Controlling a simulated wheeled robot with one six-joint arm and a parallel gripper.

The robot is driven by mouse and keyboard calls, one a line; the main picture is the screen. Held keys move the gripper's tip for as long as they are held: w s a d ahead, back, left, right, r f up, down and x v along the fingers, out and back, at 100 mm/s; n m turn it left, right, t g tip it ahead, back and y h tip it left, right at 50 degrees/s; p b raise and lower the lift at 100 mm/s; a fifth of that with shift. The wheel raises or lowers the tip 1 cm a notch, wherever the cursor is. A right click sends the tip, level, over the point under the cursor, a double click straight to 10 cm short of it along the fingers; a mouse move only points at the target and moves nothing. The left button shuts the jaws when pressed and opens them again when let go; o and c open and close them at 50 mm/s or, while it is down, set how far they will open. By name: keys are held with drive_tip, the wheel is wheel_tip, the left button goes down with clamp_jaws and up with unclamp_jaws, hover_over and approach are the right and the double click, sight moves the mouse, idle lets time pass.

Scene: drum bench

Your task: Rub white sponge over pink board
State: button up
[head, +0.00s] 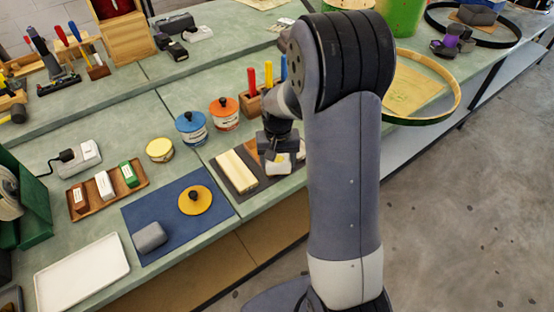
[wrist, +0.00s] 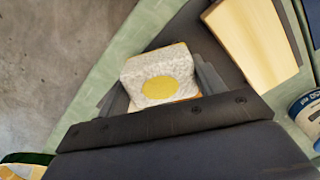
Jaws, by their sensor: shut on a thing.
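My gripper (head: 279,153) is shut on the white sponge (wrist: 150,72), low over the dark mat. In the wrist view the sponge is a pale speckled block with a yellow oval on it, between the two fingers; it also shows in the head view (head: 280,167). A thin tan edge shows along the sponge's rim; I cannot tell if it belongs to the sponge or to something under it. No clearly pink board shows. A pale cream board (head: 237,172) lies on the mat to the left of the gripper; it also shows in the wrist view (wrist: 250,42), apart from the sponge.
The dark mat (head: 218,177) lies near the bench's front edge. To the left are a blue mat (head: 152,212) with a grey block and a yellow lid, and a wooden tray (head: 133,192) of blocks. Blue (head: 190,128) and orange (head: 224,114) tins stand behind. My arm hides part of the bench.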

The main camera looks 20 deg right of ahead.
drive_tip(key=shift+s+d+r, duration=0.1)
drive_tip(key=shift+s+r, duration=0.15)
drive_tip(key=shift+r+p, duration=0.45)
drive_tip(key=shift+r, duration=0.15)
drive_tip(key=shift+r+p, duration=2.3)
drive_tip(key=shift+r, duration=0.9)
drive_tip(key=shift+s, duration=0.1)
